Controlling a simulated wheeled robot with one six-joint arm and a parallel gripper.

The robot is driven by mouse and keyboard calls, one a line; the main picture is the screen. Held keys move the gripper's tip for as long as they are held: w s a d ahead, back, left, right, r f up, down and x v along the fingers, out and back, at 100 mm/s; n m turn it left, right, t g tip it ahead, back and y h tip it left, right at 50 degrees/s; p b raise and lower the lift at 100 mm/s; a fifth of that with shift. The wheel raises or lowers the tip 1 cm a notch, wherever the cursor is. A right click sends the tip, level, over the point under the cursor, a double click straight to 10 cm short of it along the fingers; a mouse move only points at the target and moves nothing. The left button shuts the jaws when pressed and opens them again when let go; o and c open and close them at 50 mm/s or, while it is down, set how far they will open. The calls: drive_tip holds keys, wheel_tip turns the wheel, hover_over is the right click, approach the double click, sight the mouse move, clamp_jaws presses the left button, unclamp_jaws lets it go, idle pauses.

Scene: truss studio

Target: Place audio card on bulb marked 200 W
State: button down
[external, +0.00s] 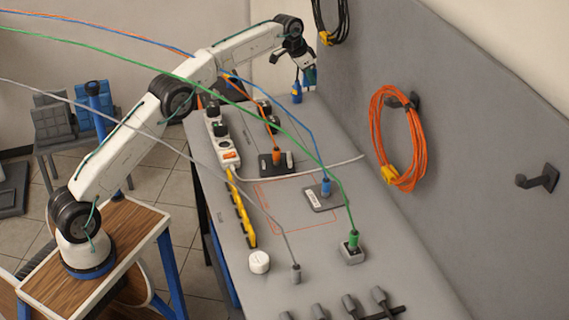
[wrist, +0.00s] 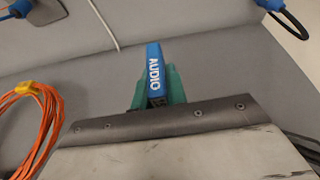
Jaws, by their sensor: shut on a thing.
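The audio card is a blue strip (wrist: 154,68) with white AUDIO lettering in the wrist view. My gripper (wrist: 156,98) is shut on it, with a green finger on each side, and the card sticks out beyond the fingers. In the external view my gripper (external: 304,72) is at the far end of the grey bench, pointing down; blue shows at it, but the card is too small to read. I cannot make out a bulb or a 200 W mark in either view.
An orange cable coil (external: 398,140) hangs on the grey wall panel at right. Cables cross above the bench.

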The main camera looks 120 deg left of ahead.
drive_tip(key=w+d+r+m, duration=0.1)
drive_tip(key=w+d+r, duration=0.2)
drive_tip(key=w+d, duration=0.35)
drive_tip(key=w+d+r+m+t, duration=0.1)
drive_tip(key=w+d+r, duration=0.2)
drive_tip(key=d, duration=0.6)
drive_tip(key=w+d+r+m, duration=0.15)
drive_tip(key=w+d, duration=0.25)
drive_tip(key=d, duration=0.4)
drive_tip(key=s+d+f+m+h, duration=0.15)
drive_tip(key=d+f, duration=0.25)
drive_tip(key=d, duration=1.1)
drive_tip(key=s+d+f, duration=0.3)
drive_tip(key=d+f, duration=0.1)
drive_tip(key=d, duration=1)
drive_tip(key=s+d+f, duration=0.7)
drive_tip(key=d+f, duration=0.1)
approach(265, 258)
drive_tip(key=shift+x, duration=0.75)
drive_tip(key=shift+w+a+f, duration=0.1)
drive_tip(key=shift+w+a, duration=0.15)
drive_tip(key=shift+w, duration=0.5)
drive_tip(key=shift+f, duration=1.75)
